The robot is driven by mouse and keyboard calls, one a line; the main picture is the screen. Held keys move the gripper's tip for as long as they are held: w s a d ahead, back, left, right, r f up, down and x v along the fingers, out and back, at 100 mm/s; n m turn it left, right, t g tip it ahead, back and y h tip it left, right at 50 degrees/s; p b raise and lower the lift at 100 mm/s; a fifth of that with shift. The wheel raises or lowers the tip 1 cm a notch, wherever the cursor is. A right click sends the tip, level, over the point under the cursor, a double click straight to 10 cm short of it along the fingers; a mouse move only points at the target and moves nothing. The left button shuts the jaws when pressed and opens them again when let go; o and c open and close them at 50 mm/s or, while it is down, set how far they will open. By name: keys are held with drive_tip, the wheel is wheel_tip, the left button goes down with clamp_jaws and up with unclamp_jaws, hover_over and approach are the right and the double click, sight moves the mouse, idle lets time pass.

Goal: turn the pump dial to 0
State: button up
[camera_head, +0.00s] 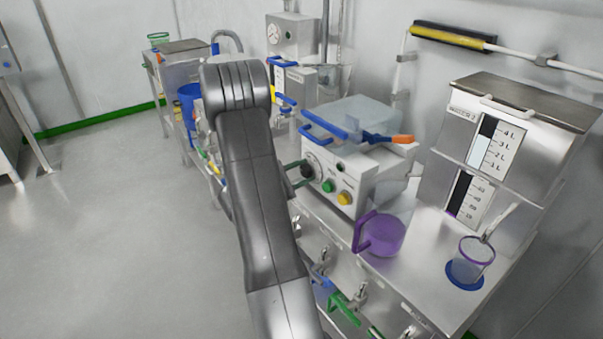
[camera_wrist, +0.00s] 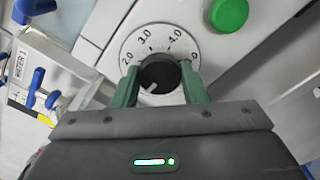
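The pump (camera_head: 340,178) is a white box with a black dial (camera_head: 308,170) on its front. In the wrist view the dial (camera_wrist: 160,74) sits on a round white scale reading 2.0, 3.0 and 4.0, with a partly covered number at right. A white mark on the knob points down-left; the scale there is hidden by my gripper. My gripper (camera_wrist: 159,78) has one green finger on each side of the knob, and the tips appear to touch it. In the head view the fingers reach the dial from the left, with my arm covering part of the bench.
A green button (camera_head: 328,186) and a yellow button (camera_head: 344,198) sit beside the dial. A clear lid with a blue handle (camera_head: 325,125) tops the pump. The floor at left is free.

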drive_tip(key=shift+c, duration=1)
drive_tip(key=shift+n, duration=0.3)
drive_tip(key=n, duration=0.2)
drive_tip(key=shift+n, duration=0.4)
drive_tip(key=shift+n+p, duration=0.3)
drive_tip(key=shift+n, duration=1.4)
drive_tip(key=o, duration=1)
drive_tip(key=shift+c, duration=0.2)
